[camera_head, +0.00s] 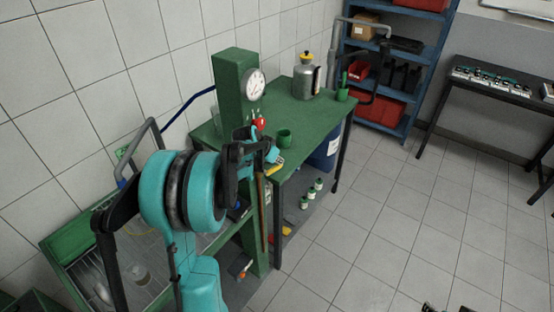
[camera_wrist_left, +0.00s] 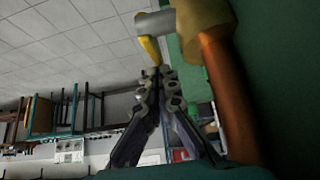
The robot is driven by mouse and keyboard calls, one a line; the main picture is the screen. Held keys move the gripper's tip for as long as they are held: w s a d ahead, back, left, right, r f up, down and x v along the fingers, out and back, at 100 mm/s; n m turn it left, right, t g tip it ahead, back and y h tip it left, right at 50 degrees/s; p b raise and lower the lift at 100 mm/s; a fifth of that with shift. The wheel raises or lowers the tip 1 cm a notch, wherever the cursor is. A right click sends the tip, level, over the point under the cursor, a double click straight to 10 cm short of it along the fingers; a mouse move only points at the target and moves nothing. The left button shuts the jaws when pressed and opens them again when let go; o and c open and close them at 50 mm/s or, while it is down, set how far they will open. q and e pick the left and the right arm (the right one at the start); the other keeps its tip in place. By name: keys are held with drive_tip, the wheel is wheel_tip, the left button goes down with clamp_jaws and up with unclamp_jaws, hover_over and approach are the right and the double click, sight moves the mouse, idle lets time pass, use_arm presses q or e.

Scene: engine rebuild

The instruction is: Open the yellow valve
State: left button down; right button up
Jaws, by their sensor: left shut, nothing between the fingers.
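The yellow valve handle (camera_wrist_left: 150,49) shows in the left wrist view, by a grey metal stub and a brass fitting (camera_wrist_left: 203,28) on a copper pipe (camera_wrist_left: 228,100). My left gripper (camera_wrist_left: 165,74) is shut and empty, its fingertips just below the handle's end in that picture. I cannot tell whether they touch it. In the head view the left gripper (camera_head: 268,148) is by the green post, above the upright copper pipe (camera_head: 263,215). The arm and gripper hide most of the valve there. Only a few dark parts, perhaps my right gripper, show at the bottom edge.
The green post (camera_head: 234,85) carries a round gauge (camera_head: 255,85). Behind it a green bench (camera_head: 307,116) holds a metal canister (camera_head: 305,78) and a green cup (camera_head: 284,137). A blue shelf (camera_head: 409,98) stands at the back. The tiled floor at right is mostly clear.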

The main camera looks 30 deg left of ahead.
sight(275, 167)
use_arm(q)
drive_tip(key=shift+w+f+b, duration=0.15)
drive_tip(key=shift+f+b, duration=0.5)
drive_tip(key=shift+f, duration=1.25)
drive_tip(key=shift+s+f, duration=0.2)
drive_tip(key=shift+r, duration=0.1)
drive_tip(key=v, duration=1.2)
drive_tip(key=shift+w, duration=0.2)
drive_tip(key=shift+r, duration=0.1)
